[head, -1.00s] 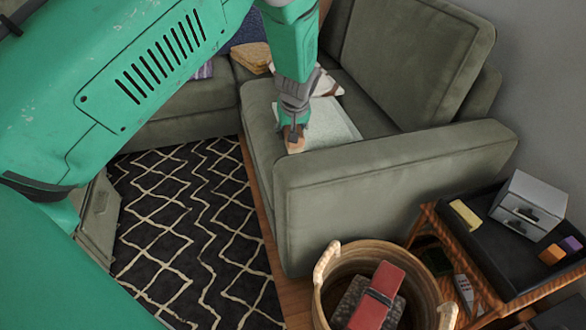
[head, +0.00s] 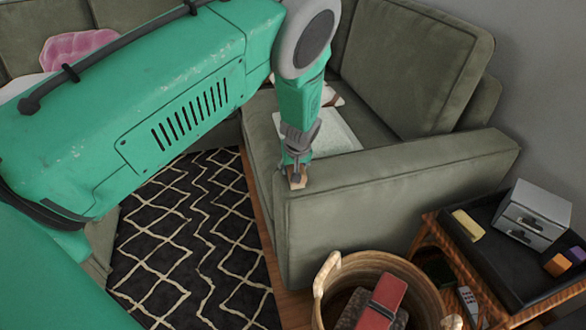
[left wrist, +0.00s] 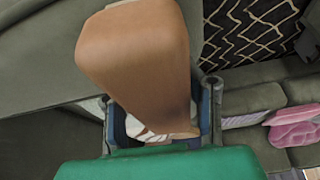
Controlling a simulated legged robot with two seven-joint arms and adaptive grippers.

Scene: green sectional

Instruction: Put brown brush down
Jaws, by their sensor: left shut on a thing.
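The brown brush (left wrist: 135,55) fills the upper middle of the left wrist view, its smooth tan-brown body between the fingers. My left gripper (left wrist: 160,115) is shut on it. In the head view, the left gripper (head: 297,172) points down at the sofa's front corner, beside the near armrest, and only a small brown part of the brush (head: 297,183) shows below the fingers. I cannot tell whether the brush touches the sofa. My right gripper is not in view.
The green sofa (head: 390,185) holds a pale flat item (head: 335,135) on its seat. A wicker basket (head: 425,290) with a red item (head: 385,295) stands in front of the armrest. A side table (head: 495,270) with small drawers (head: 535,212) is at right. The patterned rug (head: 190,240) is clear.

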